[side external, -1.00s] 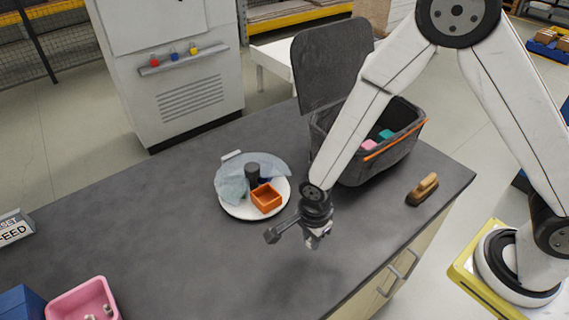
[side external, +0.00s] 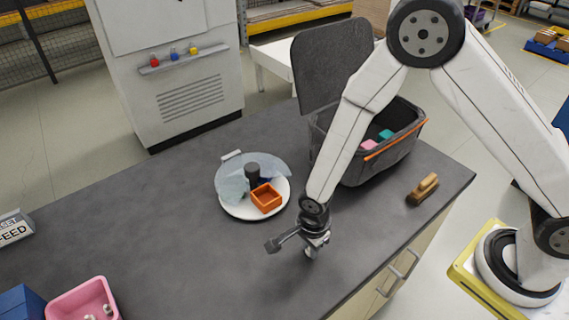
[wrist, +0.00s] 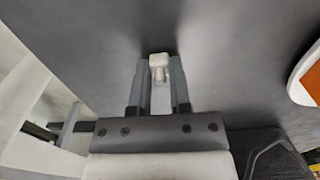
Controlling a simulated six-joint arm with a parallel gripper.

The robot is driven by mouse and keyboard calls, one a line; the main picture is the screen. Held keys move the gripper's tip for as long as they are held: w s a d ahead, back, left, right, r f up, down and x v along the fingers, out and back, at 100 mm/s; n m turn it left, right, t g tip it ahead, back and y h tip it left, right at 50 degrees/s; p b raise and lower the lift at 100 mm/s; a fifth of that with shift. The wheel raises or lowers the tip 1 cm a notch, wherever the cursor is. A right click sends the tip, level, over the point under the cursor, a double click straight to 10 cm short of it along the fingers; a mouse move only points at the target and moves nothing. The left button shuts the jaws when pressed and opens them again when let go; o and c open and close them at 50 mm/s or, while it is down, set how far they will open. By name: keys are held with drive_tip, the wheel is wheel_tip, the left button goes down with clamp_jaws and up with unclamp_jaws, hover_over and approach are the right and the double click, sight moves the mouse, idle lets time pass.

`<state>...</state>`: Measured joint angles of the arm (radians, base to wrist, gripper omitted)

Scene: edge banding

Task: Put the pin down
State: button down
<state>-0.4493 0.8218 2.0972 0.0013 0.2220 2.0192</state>
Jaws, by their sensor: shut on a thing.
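The pin (wrist: 158,60) is a small pale piece, seen between the fingertips in the wrist view. My gripper (wrist: 159,67) is shut on it, with one grey finger on each side. In the side view my gripper (side external: 310,251) points down near the front edge of the dark worktop (side external: 170,240), right of its middle. The pin is too small there to tell apart clearly from the fingers. I cannot tell whether the pin touches the worktop.
A white round plate (side external: 237,208) with an orange box (side external: 266,198) and a clear cover lies behind my gripper. A dark open bin (side external: 375,165) and a brush (side external: 423,188) are to the right. A pink tray (side external: 70,305) stands front left. The worktop's left middle is clear.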

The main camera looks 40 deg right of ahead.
drive_tip(key=c, duration=0.6)
unclamp_jaws()
drive_tip(key=shift+f, duration=0.1)
drive_tip(key=shift+o, duration=0.2)
wheel_tip(320, 180, up, 12)
idle(0.3)
idle(0.6)
